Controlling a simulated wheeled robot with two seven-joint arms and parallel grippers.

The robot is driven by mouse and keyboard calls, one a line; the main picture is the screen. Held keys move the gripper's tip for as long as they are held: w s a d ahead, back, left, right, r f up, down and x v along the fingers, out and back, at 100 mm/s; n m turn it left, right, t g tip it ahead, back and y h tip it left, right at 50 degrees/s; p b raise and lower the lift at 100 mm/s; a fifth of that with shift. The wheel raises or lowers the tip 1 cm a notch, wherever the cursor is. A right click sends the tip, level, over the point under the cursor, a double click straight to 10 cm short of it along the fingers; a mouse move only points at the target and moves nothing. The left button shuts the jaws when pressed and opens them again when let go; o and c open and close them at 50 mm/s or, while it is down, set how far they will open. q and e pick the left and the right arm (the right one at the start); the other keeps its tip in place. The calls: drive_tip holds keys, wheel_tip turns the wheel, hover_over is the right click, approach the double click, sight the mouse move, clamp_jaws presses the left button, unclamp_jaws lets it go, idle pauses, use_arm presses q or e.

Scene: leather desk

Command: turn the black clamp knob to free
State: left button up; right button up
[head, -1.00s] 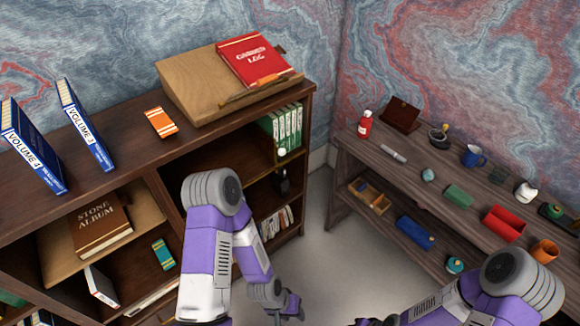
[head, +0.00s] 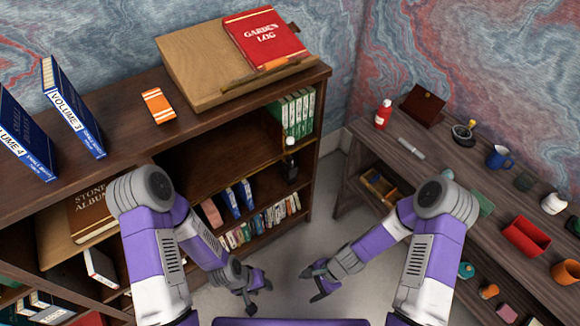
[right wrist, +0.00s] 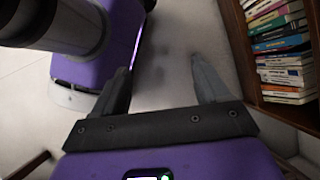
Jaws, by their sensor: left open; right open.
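A small black fitting (head: 290,172) with a white ball (head: 291,141) above it shows at the right end of the bookcase, by the green books. It may carry the black clamp knob, but it is too small to tell the knob apart or how it is turned. My left gripper (head: 254,287) is open and empty, low in front of the bookcase and well apart from the fitting. My right gripper (head: 315,281) is open and empty over the floor, to the right of the left one. Its two spread fingers show in the right wrist view (right wrist: 162,85), with only floor between them.
The wooden bookcase (head: 215,115) fills the left, with a red book (head: 264,38) on a sloped stand on top. A long side bench (head: 440,172) with cups, boxes and a red bottle (head: 383,114) stands at the right. Bare floor (head: 330,225) lies between them.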

drive_tip(key=w+a+r+m+y, duration=0.1)
drive_tip(key=w+a+m+y, duration=0.35)
drive_tip(key=m, duration=0.35)
drive_tip(key=m+t+b, duration=0.3)
drive_tip(key=m+t, duration=1.3)
drive_tip(key=m, duration=1)
approach(292, 164)
drive_tip(key=w, duration=0.2)
drive_tip(key=x, duration=0.2)
drive_tip(key=b+x, duration=0.1)
drive_tip(key=x, duration=0.1)
drive_tip(key=a+b+x, duration=0.1)
drive_tip(key=x, duration=0.1)
drive_tip(key=shift+s+f, duration=0.15)
drive_tip(key=shift+s, duration=0.1)
drive_tip(key=shift+w+a, duration=0.15)
drive_tip(key=shift+w, duration=0.15)
drive_tip(key=shift+c, duration=0.4)
drive_tip(key=c, duration=1)
